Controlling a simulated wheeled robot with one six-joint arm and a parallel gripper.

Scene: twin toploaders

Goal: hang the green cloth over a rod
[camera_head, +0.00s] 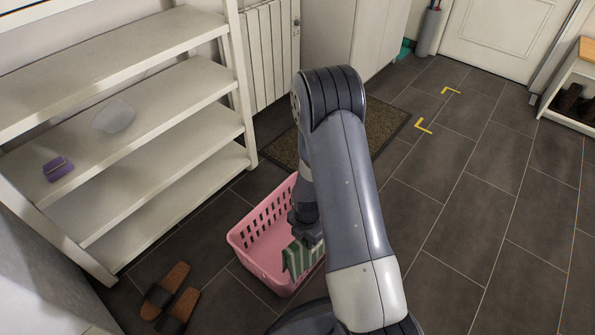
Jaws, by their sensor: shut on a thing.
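The green cloth (296,261), with pale stripes, hangs below my gripper (307,238) at the pink laundry basket (262,268). My gripper is shut on the cloth, and my arm hides part of both. I cannot tell whether the cloth's lower end touches the basket. The basket stands on the floor and its visible inside looks empty. No rod for hanging is clearly in view.
A white shelf unit (190,141) on the left holds a purple item (58,168) and a translucent bowl (114,116). Brown slippers (166,290) lie left of the basket. A doormat (385,125) lies behind my arm. The tiled floor on the right is clear.

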